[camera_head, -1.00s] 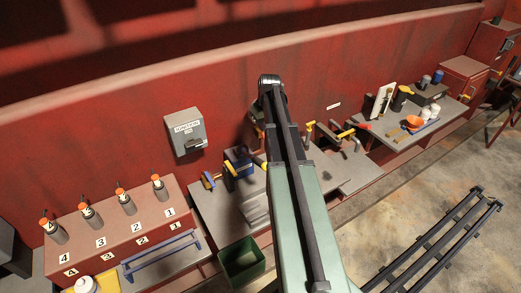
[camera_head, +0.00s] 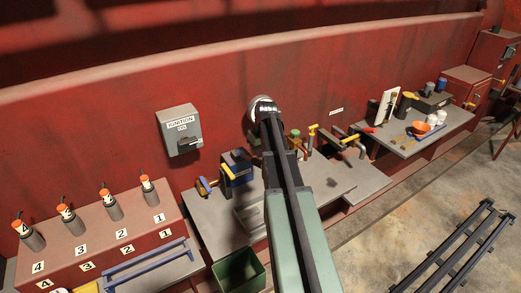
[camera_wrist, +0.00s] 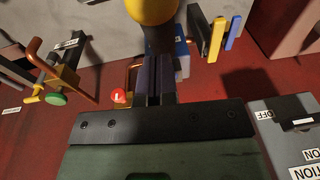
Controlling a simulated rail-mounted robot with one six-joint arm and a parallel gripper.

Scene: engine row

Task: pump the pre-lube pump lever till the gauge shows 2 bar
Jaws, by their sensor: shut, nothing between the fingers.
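My gripper (camera_wrist: 152,82) is in the wrist view, its dark fingers together with nothing held between them. A yellow ball knob (camera_wrist: 150,10) on a dark stem stands at the top of the wrist view, just beyond the fingertips. It may be the pump lever's knob, but I cannot tell for sure, nor whether the fingers touch it. A red knob (camera_wrist: 118,96) marked L is left of the fingers. In the head view my arm hides the gripper and the bench behind it. I cannot make out a gauge or its reading.
A valve with a green knob (camera_wrist: 56,99) and copper pipe is at left in the wrist view. The ignition box (camera_head: 180,130) is on the wall. A green bin (camera_head: 238,271) stands in front.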

